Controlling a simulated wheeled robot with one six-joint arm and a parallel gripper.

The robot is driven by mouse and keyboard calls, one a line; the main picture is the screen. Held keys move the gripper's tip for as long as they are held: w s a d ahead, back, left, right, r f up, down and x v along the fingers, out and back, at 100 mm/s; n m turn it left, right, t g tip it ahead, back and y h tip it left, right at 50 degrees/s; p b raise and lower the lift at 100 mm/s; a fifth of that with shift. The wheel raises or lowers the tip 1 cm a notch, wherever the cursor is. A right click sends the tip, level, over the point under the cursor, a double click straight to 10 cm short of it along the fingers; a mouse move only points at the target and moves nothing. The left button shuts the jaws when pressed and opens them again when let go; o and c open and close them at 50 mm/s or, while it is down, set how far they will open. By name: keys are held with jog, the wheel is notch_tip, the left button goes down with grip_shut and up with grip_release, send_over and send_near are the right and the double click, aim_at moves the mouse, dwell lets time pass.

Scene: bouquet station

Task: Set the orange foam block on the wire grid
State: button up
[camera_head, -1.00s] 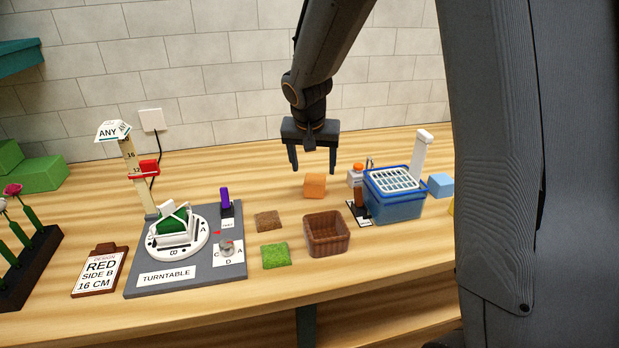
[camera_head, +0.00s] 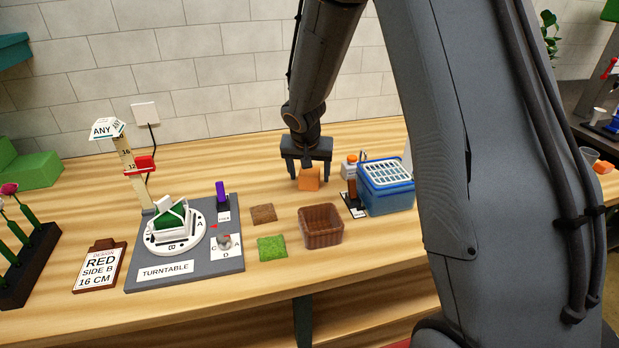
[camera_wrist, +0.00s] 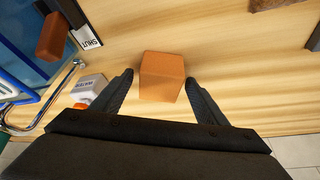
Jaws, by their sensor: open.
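The orange foam block (camera_head: 309,179) stands on the wooden table; in the wrist view the block (camera_wrist: 161,76) lies between and just beyond my two fingertips. My gripper (camera_head: 308,172) is open around or just above the block, with a finger on each side and gaps visible in the wrist view (camera_wrist: 158,86). Whether the fingers are level with the block I cannot tell. The white wire grid (camera_head: 385,172) lies on top of the blue tub (camera_head: 388,199), to the right of the block.
A brown basket (camera_head: 321,226) stands in front of the block. A small white bottle with an orange cap (camera_head: 349,168) and a brown lever marked SHUT (camera_head: 352,192) stand between block and tub. The turntable board (camera_head: 190,243) is at left. Table left of the block is clear.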

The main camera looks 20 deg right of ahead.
jog(key=c, duration=1.2)
jog(key=shift+r, duration=0.15)
notch_tip(320, 180, up, 17)
jog(key=b, duration=0.3)
send_near(309, 171)
jog(key=s, duration=0.3)
jog(key=f, duration=0.5)
jog(key=shift+d+f, duration=0.2)
jog(key=shift+f, duration=2.15)
